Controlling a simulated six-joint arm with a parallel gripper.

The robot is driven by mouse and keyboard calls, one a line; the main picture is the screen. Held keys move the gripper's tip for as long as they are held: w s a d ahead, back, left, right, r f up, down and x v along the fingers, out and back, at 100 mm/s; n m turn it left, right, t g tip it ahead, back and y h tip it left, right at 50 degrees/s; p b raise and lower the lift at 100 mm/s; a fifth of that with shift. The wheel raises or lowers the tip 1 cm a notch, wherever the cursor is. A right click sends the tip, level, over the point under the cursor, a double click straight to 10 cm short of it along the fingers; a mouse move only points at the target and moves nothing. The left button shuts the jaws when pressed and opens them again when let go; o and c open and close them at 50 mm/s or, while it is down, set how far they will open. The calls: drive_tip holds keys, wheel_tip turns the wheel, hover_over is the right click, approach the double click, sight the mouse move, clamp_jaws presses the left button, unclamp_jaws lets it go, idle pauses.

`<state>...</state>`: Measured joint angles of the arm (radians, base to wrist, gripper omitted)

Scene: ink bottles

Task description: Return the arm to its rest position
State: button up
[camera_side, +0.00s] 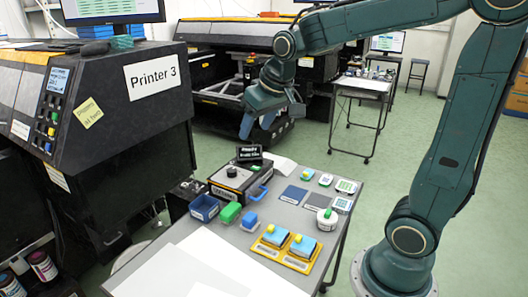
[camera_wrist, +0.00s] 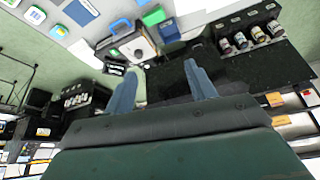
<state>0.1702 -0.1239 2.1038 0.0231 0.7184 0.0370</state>
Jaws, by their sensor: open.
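My gripper (camera_side: 258,124) hangs in the air behind the grey work table, well above and clear of the things on it. In the wrist view its two blue fingers (camera_wrist: 160,78) stand wide apart with nothing between them. My arm is bent at the elbow and reaches left from its base at the right. The table (camera_side: 228,240) holds a black device with a knob (camera_side: 232,176), a blue bin (camera_side: 204,208), a green block (camera_side: 229,213) and a white bottle with a green cap (camera_side: 327,218). A yellow tray (camera_side: 274,256) holds two light-blue items with yellow tops.
Printer 3 (camera_side: 130,110) stands close on the left, with ink bottles (camera_side: 42,265) low in it; several bottles (camera_wrist: 240,41) also show in the wrist view. Another printer (camera_side: 215,50) stands behind the gripper. A trolley (camera_side: 362,85) stands further back. The floor between trolley and arm is clear.

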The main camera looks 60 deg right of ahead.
drive_tip(key=s+a+n, duration=0.1)
drive_tip(key=s+a, duration=0.2)
drive_tip(key=s, duration=0.6)
drive_tip(key=s+a+n+y, duration=0.1)
drive_tip(key=s+a, duration=0.2)
drive_tip(key=s, duration=0.6)
drive_tip(key=shift+s+a+f+n+t, duration=0.2)
drive_tip(key=shift+a+f+n+t, duration=0.1)
drive_tip(key=shift+a+t, duration=0.1)
